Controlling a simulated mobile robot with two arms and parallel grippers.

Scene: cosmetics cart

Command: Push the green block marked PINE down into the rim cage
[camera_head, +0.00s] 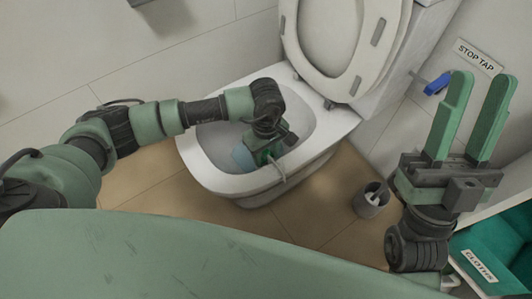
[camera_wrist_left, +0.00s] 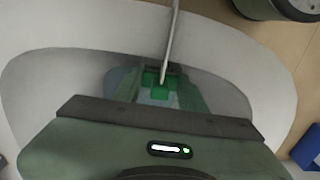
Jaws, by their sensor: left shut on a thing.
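The green block (camera_wrist_left: 158,82) is between the fingers of my left gripper (camera_wrist_left: 160,88), low inside the toilet bowl. A bit of bright green also shows beside the gripper in the head view (camera_head: 264,156). No lettering on the block is readable. A thin pale hanger bar (camera_wrist_left: 172,40), seemingly of the rim cage, crosses the bowl rim and meets the block area; it also shows in the head view (camera_head: 278,172). The cage body is mostly hidden by my gripper, so I cannot tell how deep the block sits. My right gripper (camera_head: 484,88) is open, empty and raised at the right.
The toilet rim (camera_head: 217,182) surrounds my left gripper, with the seat (camera_head: 349,83) raised behind. A brush holder (camera_head: 370,203) stands on the floor to the right. A blue tap handle (camera_head: 437,84) and a teal CLOTHS box (camera_head: 503,241) are near my right arm.

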